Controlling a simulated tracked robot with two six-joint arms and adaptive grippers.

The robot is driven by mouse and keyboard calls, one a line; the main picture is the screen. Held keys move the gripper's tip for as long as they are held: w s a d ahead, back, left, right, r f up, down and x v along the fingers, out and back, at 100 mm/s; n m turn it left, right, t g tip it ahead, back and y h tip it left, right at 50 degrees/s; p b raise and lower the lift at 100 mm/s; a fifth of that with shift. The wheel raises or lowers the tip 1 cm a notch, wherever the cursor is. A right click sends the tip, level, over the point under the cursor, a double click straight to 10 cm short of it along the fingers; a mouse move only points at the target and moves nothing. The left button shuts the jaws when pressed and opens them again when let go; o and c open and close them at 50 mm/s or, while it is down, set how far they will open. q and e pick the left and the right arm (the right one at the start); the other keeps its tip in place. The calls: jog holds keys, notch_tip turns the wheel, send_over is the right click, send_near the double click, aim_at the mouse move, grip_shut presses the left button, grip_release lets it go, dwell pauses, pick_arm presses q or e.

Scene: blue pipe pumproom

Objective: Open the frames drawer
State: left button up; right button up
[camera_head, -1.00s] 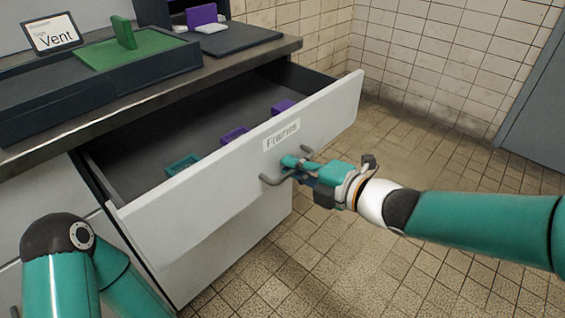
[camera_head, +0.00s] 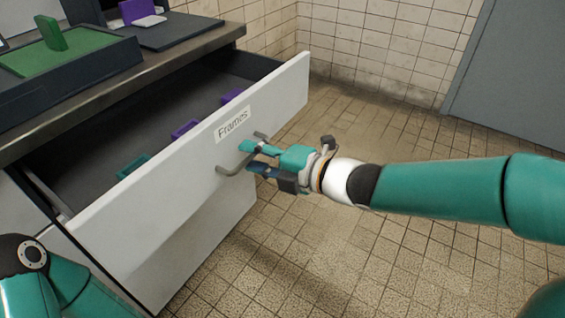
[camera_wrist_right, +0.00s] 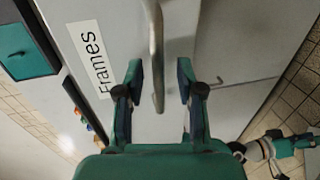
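The frames drawer (camera_head: 190,195) has a white front with a "Frames" label (camera_head: 232,124) and stands pulled well out from the counter. Its grey bar handle (camera_head: 232,168) is on the front below the label. My right gripper (camera_head: 254,160) is at the handle with its fingers apart. In the right wrist view the handle (camera_wrist_right: 156,60) runs between the two spread fingers (camera_wrist_right: 160,85), with a gap on each side. Inside the drawer lie a teal frame (camera_head: 133,166) and purple frames (camera_head: 185,130). My left gripper is out of view; only its arm shows at lower left.
The counter (camera_head: 110,88) above the drawer bears a dark tray with a green plate (camera_head: 75,52) and a dark board with a purple piece (camera_head: 136,11). Tiled floor (camera_head: 330,240) is clear before the drawer. A grey door (camera_head: 520,80) is at right.

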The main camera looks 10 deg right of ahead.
jog(key=v, duration=1)
jog(key=shift+s+d, duration=0.2)
jog(key=shift+d, duration=0.05)
jog(key=shift+f, duration=0.1)
